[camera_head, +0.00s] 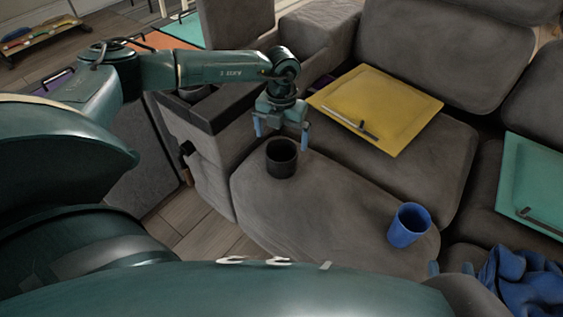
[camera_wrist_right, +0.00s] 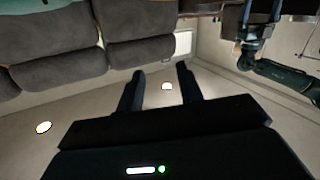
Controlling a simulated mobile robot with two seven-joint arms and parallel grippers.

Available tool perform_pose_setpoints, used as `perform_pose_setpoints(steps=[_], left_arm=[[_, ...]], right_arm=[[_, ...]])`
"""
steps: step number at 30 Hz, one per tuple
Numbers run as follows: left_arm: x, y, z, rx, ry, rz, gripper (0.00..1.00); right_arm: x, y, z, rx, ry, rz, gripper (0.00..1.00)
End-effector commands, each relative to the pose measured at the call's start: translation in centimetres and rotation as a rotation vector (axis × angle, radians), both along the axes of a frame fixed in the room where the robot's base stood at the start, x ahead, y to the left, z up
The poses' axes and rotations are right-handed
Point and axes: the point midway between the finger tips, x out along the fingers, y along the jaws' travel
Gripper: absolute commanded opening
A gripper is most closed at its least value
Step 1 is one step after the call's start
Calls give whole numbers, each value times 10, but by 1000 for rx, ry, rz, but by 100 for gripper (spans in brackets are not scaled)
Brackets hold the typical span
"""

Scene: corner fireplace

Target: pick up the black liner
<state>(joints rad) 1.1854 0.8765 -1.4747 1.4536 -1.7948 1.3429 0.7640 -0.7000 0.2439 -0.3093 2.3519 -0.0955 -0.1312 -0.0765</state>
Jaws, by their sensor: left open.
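A black, round, open-topped cup-like thing (camera_head: 281,165), which I take as the black liner, stands upright on the grey sofa seat (camera_head: 320,215). My left gripper (camera_head: 281,134) is open just above it, pointing down, with its blue fingers to either side of its rim. I cannot tell whether they touch it. My right gripper (camera_wrist_right: 160,88) is open and empty in the right wrist view, with its two dark fingers apart. Small blue tips at the lower right of the head view may be part of it.
A blue cup (camera_head: 408,227) tilts on the seat to the right. A yellow tray (camera_head: 385,98) lies behind, and a teal tray (camera_head: 535,180) lies farther right. A blue cloth (camera_head: 522,285) is bunched at the lower right. The sofa arm (camera_head: 205,125) rises left of the liner.

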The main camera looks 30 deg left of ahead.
Motion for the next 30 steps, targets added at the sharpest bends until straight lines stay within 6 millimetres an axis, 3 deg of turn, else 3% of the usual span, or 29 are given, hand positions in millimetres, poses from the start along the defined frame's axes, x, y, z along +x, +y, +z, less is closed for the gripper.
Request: perform_pose_setpoints(steps=[3,7,16,30], left_arm=[[-3,-3,-24,0,3,-2,100],[-3,-3,-38,0,2,0,100],[-3,-2,-42,0,1,0,100],[-3,-2,-41,0,1,0,62]], right_arm=[[0,2,-3,3,-51,12,36],[0,4,-1,6,-89,21,36],[0,5,1,8,-104,25,36],[0,5,1,8,-104,24,36]])
